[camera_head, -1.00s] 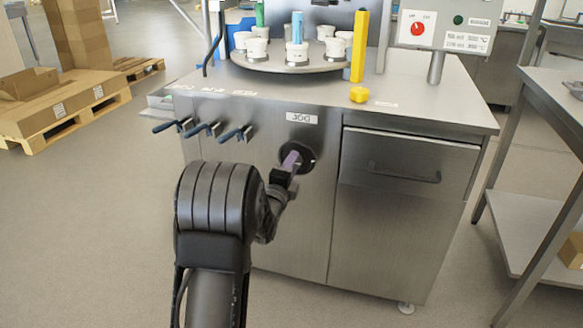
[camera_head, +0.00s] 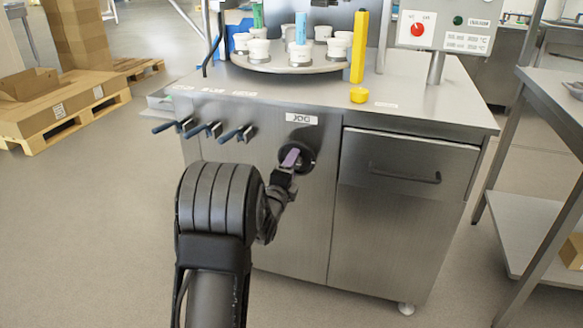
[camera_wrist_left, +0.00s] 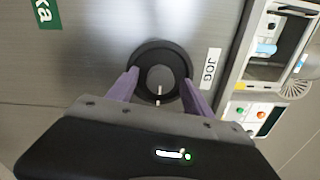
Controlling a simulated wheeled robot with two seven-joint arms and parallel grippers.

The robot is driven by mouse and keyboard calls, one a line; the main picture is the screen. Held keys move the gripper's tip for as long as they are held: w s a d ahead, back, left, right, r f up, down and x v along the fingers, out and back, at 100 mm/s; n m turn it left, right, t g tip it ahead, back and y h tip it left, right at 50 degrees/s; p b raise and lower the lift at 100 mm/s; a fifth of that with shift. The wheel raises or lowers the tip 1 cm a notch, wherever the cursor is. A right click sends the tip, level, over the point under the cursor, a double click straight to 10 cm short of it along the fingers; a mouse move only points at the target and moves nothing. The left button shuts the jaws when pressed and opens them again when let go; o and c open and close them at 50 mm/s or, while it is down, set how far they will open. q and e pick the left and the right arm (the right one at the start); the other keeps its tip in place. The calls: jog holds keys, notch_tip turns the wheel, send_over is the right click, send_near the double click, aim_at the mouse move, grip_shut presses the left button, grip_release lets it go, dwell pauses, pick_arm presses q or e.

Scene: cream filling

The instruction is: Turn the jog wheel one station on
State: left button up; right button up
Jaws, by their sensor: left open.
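The jog wheel is a round black knob (camera_head: 297,158) on the front of the steel cabinet, below the JOG label (camera_head: 302,118). In the left wrist view the wheel (camera_wrist_left: 160,57) shows a dark rim and a grey centre, with a white mark at its lower edge. My left gripper (camera_head: 291,160) is in front of the wheel. In the left wrist view its two purple fingers (camera_wrist_left: 160,88) are open, one on each side of the wheel's lower part. I cannot tell whether they touch the rim. My right gripper is not in view.
Several blue-grip levers (camera_head: 203,129) stick out left of the wheel. A drawer (camera_head: 408,168) with a bar handle is to its right. On top, a round turntable (camera_head: 275,67) carries several white cups. A steel side table (camera_head: 553,95) stands at the right.

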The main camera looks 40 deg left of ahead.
pick_arm(q)
jog(key=p+v, duration=0.1)
jog(key=v, duration=0.6)
jog(key=shift+s+d+p, duration=0.15)
jog(key=shift+s+p, duration=0.15)
jog(key=shift+s, duration=0.1)
dwell(0.3)
